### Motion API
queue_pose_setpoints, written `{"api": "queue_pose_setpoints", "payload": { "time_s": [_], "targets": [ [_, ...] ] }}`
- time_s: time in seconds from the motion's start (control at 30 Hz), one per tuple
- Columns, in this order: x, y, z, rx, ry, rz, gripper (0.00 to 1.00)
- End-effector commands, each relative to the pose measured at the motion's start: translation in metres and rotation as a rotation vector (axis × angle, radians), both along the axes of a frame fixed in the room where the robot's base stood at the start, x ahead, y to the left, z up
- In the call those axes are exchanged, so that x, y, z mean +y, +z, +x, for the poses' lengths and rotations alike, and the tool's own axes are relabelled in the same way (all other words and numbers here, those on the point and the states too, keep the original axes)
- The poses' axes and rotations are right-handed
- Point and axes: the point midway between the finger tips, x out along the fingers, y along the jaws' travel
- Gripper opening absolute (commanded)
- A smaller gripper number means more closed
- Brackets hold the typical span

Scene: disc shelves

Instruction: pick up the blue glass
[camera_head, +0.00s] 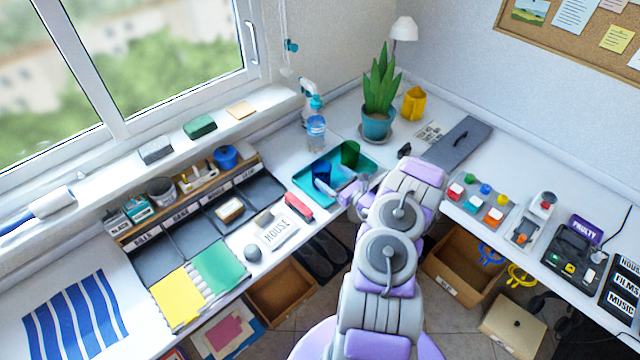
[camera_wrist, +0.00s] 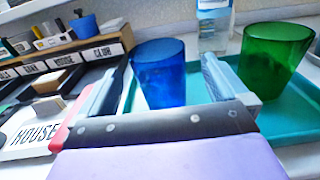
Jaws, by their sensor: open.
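The blue glass (camera_head: 321,172) stands upright on the teal tray (camera_head: 302,181) on the desk. In the wrist view the blue glass (camera_wrist: 160,73) is just beyond my gripper (camera_wrist: 155,85), roughly between the directions of its two fingers. My gripper also shows in the head view (camera_head: 350,188), at the tray's near side. The fingers are apart and hold nothing. Whether a finger touches the glass I cannot tell. A green glass (camera_wrist: 270,62) stands on the same tray to the right of the blue one; it also shows in the head view (camera_head: 350,153).
A clear bottle (camera_head: 316,133) stands behind the tray. A potted plant (camera_head: 377,122) stands to the right at the back. The desk left of the bottle is partly clear.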

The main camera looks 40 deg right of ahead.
Motion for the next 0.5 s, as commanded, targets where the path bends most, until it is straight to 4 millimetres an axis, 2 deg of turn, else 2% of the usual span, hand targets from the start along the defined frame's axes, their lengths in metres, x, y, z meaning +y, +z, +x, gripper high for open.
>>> {"api": "queue_pose_setpoints", "payload": {
  "time_s": [0.23, 0.5],
  "targets": [
    [0.003, 0.0, 0.013, -0.001, 0.001, -0.001, 1.0],
    [0.014, 0.001, 0.044, 0.001, 0.003, -0.004, 1.0]
  ]
}}
